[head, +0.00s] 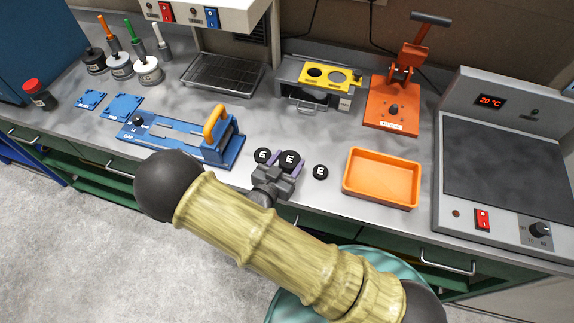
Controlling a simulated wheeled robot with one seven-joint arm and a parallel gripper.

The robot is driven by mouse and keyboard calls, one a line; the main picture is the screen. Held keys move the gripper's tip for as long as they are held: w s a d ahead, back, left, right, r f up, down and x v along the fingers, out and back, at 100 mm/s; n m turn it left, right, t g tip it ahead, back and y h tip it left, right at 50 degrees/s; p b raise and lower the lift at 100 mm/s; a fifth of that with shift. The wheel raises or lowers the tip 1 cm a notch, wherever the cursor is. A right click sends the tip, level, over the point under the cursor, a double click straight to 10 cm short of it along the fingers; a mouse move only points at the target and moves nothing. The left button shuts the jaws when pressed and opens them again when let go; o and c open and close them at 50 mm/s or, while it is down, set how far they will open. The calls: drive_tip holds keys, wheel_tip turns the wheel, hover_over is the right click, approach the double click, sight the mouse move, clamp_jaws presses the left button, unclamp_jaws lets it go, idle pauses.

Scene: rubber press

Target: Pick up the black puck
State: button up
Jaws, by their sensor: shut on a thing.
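Several round black pieces are near the front edge of the bench, each with a white letter E. My gripper (288,164) is shut on the middle black puck (290,158), with one purple finger on each side of it. This puck looks a little bigger than its neighbours; I cannot tell for sure whether it is clear of the bench. A second black puck (262,155) lies close to the left finger. A third black puck (320,172) lies on the bench to the right of the gripper, apart from it.
An orange tray (381,178), empty, stands to the right. Beyond are a hot plate (510,150), an orange press (392,103) and a yellow-topped holder (318,85). A blue jig (180,137) stands left. Bare bench lies behind the pucks.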

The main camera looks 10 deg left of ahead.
sight(287, 163)
wheel_tip(287, 163, up, 8)
drive_tip(key=shift+f+b, duration=0.1)
drive_tip(key=shift+b, duration=0.4)
idle(0.4)
